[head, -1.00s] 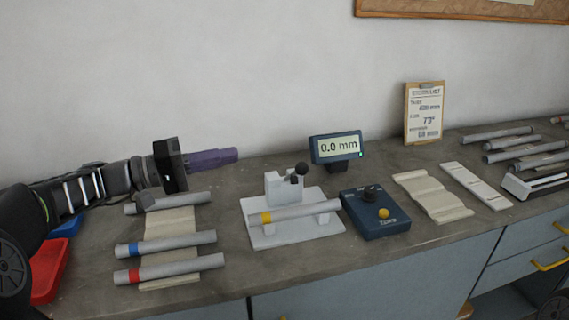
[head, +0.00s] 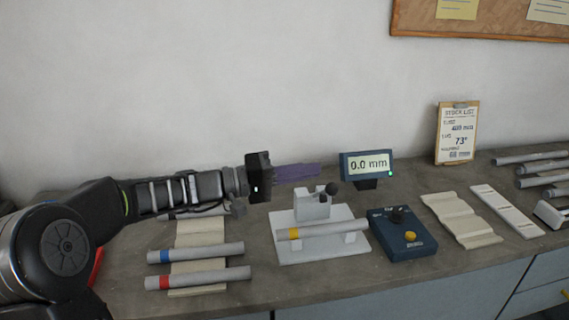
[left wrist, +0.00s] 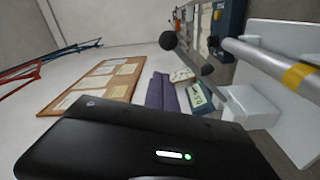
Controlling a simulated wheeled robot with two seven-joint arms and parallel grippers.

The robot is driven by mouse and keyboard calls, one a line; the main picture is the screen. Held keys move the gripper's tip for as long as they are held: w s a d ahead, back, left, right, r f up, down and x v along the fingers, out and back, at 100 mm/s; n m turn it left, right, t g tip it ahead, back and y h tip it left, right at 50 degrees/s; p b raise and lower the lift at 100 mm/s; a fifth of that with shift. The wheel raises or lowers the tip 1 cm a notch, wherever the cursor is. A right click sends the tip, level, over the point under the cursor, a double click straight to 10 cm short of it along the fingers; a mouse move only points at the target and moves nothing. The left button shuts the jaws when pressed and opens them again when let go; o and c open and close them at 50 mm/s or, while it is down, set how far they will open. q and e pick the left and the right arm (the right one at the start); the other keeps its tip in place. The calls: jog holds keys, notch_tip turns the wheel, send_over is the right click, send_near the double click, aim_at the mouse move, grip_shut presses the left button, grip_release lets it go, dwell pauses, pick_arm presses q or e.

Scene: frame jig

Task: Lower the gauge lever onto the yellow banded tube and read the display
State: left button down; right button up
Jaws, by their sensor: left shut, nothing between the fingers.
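The yellow banded tube (head: 330,231) lies across the supports of a white gauge stand (head: 300,256). The gauge lever ends in a black ball knob (head: 331,189) and is raised above the tube; the knob also shows in the left wrist view (left wrist: 168,40). The display (head: 367,165) behind the stand reads 0.0 mm. My left gripper (head: 318,171), with purple fingers, is shut and empty, a little above and behind the stand, left of the knob. Its fingers show in the left wrist view (left wrist: 160,92). My right gripper is not in view.
A dark blue control box (head: 402,236) with a black knob and yellow button stands right of the stand. Blue banded (head: 195,254) and red banded (head: 198,279) tubes lie left. A clipboard stock list (head: 456,133) leans at the wall. More tubes lie far right.

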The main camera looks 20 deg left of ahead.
pick_arm(q)
jog(key=shift+s+d+f, duration=0.2)
jog(key=shift+s+d, duration=0.25)
jog(key=shift+s+d+f, duration=0.15)
jog(key=shift+s+d, duration=0.25)
jog(key=shift+d, duration=0.05)
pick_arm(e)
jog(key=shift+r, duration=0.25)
